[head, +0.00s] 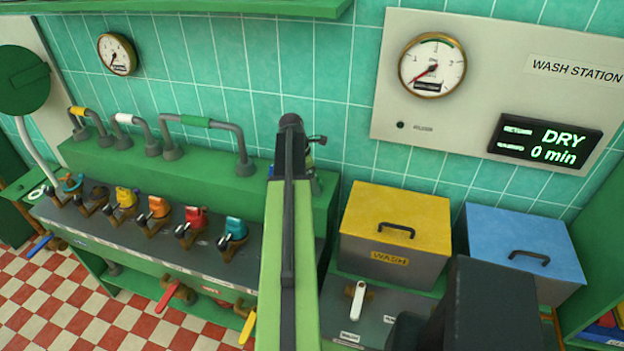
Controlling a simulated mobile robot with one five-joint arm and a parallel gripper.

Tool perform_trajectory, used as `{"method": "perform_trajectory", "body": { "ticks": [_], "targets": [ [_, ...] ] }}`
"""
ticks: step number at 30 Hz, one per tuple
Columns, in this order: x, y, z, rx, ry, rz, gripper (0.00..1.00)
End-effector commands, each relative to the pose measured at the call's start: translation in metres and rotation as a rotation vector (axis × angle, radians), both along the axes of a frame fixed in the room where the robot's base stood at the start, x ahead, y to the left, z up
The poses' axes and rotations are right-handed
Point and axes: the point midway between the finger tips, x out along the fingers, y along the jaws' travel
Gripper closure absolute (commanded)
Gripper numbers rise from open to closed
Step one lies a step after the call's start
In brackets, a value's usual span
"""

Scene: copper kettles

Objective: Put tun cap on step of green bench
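The green bench (130,225) runs along the tiled wall at left, with a grey top. A raised green step (205,172) runs along its back and carries grey bent pipes with yellow, white and green bands. I cannot pick out the tun cap for certain. My green arm rises through the middle of the head view, and its dark far end is in front of the right part of the step. My gripper's fingers cannot be made out there, nor whether they hold anything. The arm hides what lies behind it.
Several coloured valves, among them a red one (194,221) and a teal one (234,233), line the bench top. A yellow box (397,215) and a blue box (520,235) stand right of my arm. A white-handled valve (357,298) is before the yellow box.

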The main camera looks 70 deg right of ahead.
Motion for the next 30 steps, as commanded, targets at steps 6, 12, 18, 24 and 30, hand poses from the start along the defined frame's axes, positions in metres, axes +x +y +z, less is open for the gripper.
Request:
{"method": "perform_trajectory", "body": {
  "ticks": [6, 12, 18, 24, 30],
  "targets": [
    [0.001, 0.001, 0.006, 0.0, 0.0, 0.0, 0.05],
    [0.006, 0.005, 0.036, 0.0, 0.0, 0.0, 0.05],
    [0.016, 0.011, 0.081, -0.001, 0.0, 0.001, 0.05],
    [0.026, 0.018, 0.125, -0.001, -0.001, 0.0, 0.05],
    [0.035, 0.024, 0.163, 0.0, 0.0, 0.001, 0.05]
  ]
}}
